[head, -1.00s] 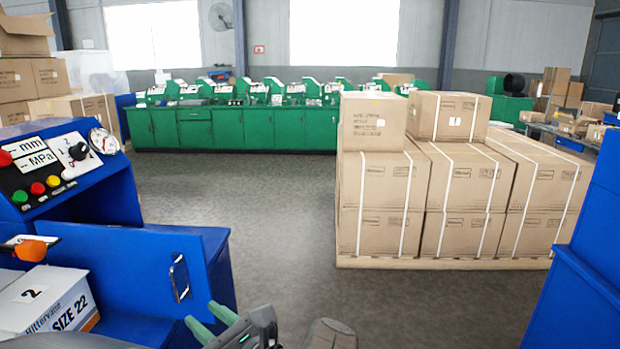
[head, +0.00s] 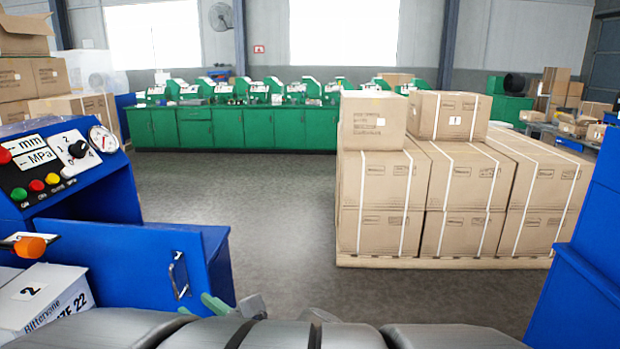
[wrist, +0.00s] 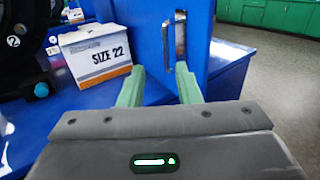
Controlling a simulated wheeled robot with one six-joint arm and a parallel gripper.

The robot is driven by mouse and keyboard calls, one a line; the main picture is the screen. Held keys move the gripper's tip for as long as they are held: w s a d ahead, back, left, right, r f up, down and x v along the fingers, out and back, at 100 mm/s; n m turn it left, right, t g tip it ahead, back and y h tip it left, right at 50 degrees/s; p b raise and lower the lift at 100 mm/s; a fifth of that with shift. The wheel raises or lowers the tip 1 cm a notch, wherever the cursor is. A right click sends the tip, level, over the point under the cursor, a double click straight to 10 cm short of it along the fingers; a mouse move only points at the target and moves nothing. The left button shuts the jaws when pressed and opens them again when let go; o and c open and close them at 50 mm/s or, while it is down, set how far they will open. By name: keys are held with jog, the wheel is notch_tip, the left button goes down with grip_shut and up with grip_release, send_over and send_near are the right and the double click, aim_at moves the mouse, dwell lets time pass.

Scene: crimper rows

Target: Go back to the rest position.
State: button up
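My gripper (wrist: 160,85) shows in the wrist view with its two green fingers spread apart and nothing between them. It is open, in front of a blue cabinet panel with a metal handle (wrist: 168,42). In the head view the green fingertips (head: 225,305) show at the bottom, mostly hidden behind my arm. A white box marked SIZE 22 (wrist: 95,55) stands on a blue surface left of the fingers, apart from them. The same box (head: 40,300) shows at the lower left of the head view.
A blue machine with a control panel (head: 55,170) and gauge stands at the left. Strapped cartons (head: 470,190) stand on a pallet at the right. A green bench (head: 240,127) lines the back. Grey floor (head: 250,190) between is clear. A blue structure (head: 590,250) is at the right edge.

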aim_at(174, 285)
jog(key=b+x, duration=0.1)
jog(key=x, duration=0.4)
jog(key=b+x, duration=0.1)
jog(key=x, duration=0.3)
jog(key=shift+w+a+b, duration=0.1)
jog(key=shift+w+b, duration=0.3)
jog(key=shift+w, duration=0.1)
jog(key=shift+s+a, duration=0.1)
jog(key=shift+s, duration=0.05)
